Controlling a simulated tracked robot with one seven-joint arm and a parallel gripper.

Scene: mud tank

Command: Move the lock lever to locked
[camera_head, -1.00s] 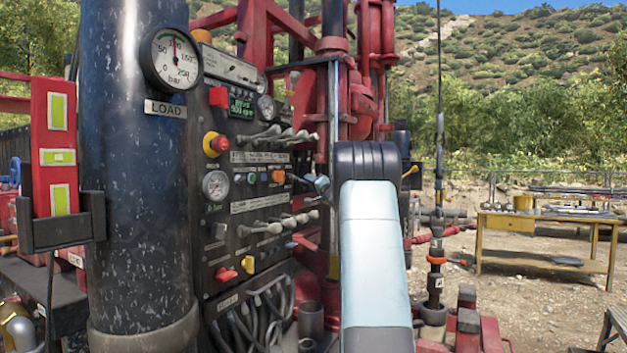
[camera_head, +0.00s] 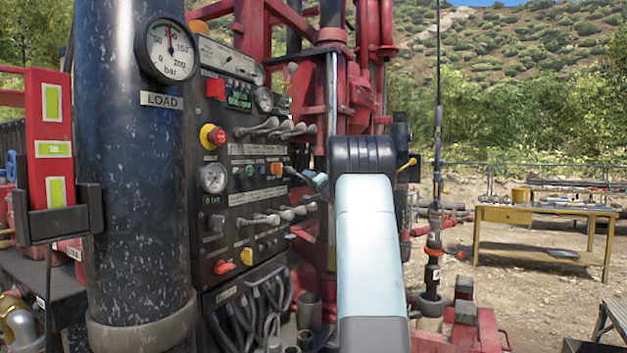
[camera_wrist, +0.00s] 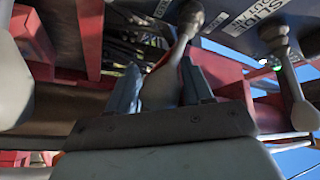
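In the wrist view, a grey lever (camera_wrist: 160,84) with a thick rounded end hangs from the dark panel, between the two bluish fingers of my gripper (camera_wrist: 162,88). The fingers flank the rounded end closely. I cannot tell whether they press on it. In the head view, my gripper (camera_head: 310,180) is at the right edge of the control panel (camera_head: 228,180), mostly hidden behind my arm. The panel carries two rows of grey levers. The lever's label is not readable, so I cannot confirm that it is the lock lever.
A second round-ended lever (camera_wrist: 290,85) hangs right of my gripper in the wrist view. The head view shows a red emergency button (camera_head: 212,137), a thick black LOAD column (camera_head: 135,220) left of the panel, red rig frames, and a yellow workbench (camera_head: 545,215) at right.

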